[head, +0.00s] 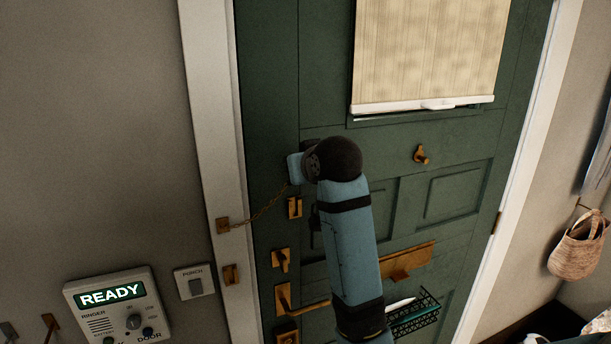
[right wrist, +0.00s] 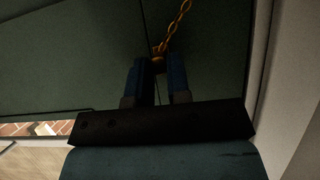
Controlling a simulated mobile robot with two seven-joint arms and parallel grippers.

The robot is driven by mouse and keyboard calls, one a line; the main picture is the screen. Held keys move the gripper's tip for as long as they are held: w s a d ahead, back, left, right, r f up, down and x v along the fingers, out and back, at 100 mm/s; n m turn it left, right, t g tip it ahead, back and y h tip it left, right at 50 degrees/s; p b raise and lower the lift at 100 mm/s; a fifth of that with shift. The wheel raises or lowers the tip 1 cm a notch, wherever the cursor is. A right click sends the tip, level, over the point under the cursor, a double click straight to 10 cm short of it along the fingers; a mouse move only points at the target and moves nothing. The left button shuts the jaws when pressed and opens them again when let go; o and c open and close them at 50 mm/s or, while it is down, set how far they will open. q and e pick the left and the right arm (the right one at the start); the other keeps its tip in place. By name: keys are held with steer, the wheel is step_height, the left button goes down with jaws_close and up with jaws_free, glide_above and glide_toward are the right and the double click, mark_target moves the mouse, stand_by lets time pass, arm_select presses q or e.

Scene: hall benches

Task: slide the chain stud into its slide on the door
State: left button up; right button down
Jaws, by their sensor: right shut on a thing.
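The brass chain (head: 258,212) runs from a brass plate (head: 222,226) on the white door frame up to my right gripper (head: 292,168), in front of the green door (head: 270,110). In the right wrist view my right gripper (right wrist: 158,75) is shut on the chain stud (right wrist: 158,61), with the chain (right wrist: 175,25) leading away to the upper right. A small upright brass fitting (head: 294,207) on the door, just below the gripper, looks like the slide. The stud is apart from it. In the head view the stud is hidden by the gripper. My left gripper is out of view.
Below are a brass latch (head: 281,259), a lever handle (head: 283,298) and a lock (head: 286,336). An intercom (head: 118,308) is on the left wall.

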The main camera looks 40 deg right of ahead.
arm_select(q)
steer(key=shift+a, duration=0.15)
arm_select(e)
steer(key=shift+a, duration=0.15)
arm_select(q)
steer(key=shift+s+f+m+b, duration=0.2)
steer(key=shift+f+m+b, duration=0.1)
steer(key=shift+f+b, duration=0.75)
arm_select(e)
step_height(320, 180, down, 6)
steer(key=shift+r, duration=0.15)
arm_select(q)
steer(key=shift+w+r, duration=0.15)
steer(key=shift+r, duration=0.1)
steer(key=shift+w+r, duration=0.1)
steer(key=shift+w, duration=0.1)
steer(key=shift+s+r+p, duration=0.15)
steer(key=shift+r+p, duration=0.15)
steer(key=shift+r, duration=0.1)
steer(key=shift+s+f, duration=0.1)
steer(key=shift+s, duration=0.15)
